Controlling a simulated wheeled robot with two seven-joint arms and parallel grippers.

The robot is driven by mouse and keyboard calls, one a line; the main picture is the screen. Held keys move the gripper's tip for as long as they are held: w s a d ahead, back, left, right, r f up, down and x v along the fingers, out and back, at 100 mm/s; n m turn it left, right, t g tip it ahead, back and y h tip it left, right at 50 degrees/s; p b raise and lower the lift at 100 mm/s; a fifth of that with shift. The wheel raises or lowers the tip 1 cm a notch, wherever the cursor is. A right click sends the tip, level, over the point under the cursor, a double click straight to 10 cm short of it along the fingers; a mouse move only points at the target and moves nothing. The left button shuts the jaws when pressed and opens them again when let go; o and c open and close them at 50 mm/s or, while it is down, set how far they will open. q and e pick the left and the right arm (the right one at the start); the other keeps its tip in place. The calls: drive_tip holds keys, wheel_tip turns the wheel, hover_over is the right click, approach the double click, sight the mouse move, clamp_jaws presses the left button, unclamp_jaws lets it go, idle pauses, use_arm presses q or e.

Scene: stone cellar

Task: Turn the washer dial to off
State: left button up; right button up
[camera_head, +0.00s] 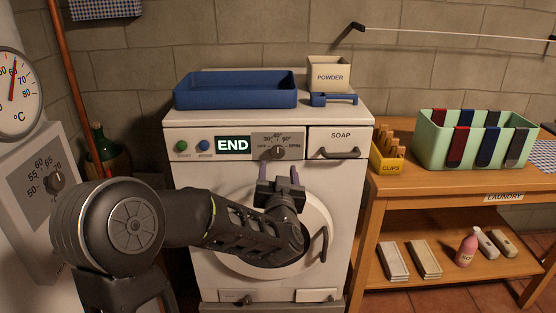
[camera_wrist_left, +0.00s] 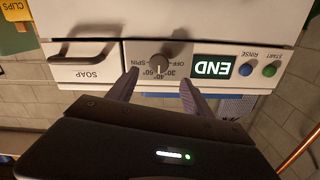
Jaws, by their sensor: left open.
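The white washer (camera_head: 330,185) stands in front of me. Its dark round dial (camera_head: 278,153) sits on the top panel, between the END display and the soap drawer. Temperature, OFF and SPIN marks surround the dial; its pointer is too small to read surely. My left gripper (camera_head: 279,173) is open and empty just below and in front of the dial, fingers pointing up toward the panel. In the left wrist view, which is upside down, the dial (camera_wrist_left: 160,62) lies just beyond and between the fingertips (camera_wrist_left: 158,84), apart from them. My right gripper is out of view.
The END display (camera_head: 233,146) and green and blue buttons are left of the dial. The soap drawer handle (camera_head: 340,154) juts out at right. A blue tray (camera_head: 235,91) and powder box (camera_head: 328,73) sit on top. A wooden table (camera_head: 425,193) stands at right.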

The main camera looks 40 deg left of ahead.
sight(278, 154)
use_arm(q)
drive_tip(key=p+x, duration=0.1)
drive_tip(key=x, duration=0.7)
drive_tip(key=shift+f, duration=0.1)
drive_tip(key=shift+d, duration=0.1)
drive_tip(key=shift+s, duration=0.1)
drive_tip(key=shift+c, duration=0.6)
clamp_jaws()
